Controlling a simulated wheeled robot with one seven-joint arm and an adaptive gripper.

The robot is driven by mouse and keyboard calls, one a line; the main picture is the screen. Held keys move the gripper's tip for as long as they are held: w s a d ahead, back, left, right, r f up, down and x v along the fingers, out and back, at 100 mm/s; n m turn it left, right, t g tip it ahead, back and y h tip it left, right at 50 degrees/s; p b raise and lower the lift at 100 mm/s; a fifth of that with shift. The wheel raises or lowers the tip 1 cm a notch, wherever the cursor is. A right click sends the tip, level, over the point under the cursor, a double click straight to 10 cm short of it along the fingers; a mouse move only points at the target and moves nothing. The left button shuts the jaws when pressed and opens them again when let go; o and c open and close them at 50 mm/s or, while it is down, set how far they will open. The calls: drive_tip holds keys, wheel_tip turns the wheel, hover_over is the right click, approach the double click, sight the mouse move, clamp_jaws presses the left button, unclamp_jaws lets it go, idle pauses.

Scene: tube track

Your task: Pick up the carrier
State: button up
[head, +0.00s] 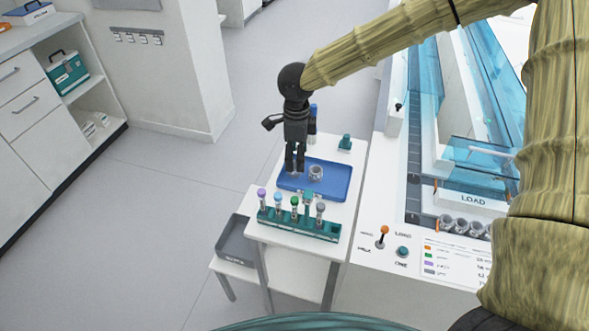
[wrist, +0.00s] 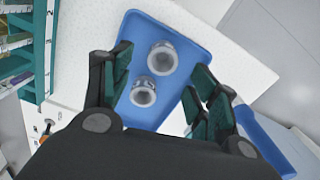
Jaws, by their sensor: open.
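Two small round grey-white carriers stand on a blue tray (head: 335,190). One carrier (head: 316,173) is just right of my gripper (head: 295,170) in the head view; the other is mostly hidden by the fingers there. In the wrist view, the larger-looking carrier (wrist: 163,57) and the smaller-looking one (wrist: 143,92) show as open-topped rings side by side. My gripper (wrist: 158,75) is open and points down over the tray, with the carriers between its spread fingers in that view. I cannot tell whether a finger touches either.
A teal rack (head: 300,225) with several capped tubes stands in front of the tray. A small teal item (head: 345,142) sits behind it. A grey bin (head: 237,240) is at the lower left. To the right is the track machine with an orange lever (head: 382,233) and several carriers (head: 461,226).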

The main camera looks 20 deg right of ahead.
sight(295, 166)
drive_tip(key=f, duration=0.5)
drive_tip(key=shift+w+a, duration=0.1)
drive_tip(key=shift+w, duration=0.1)
drive_tip(key=c, duration=0.9)
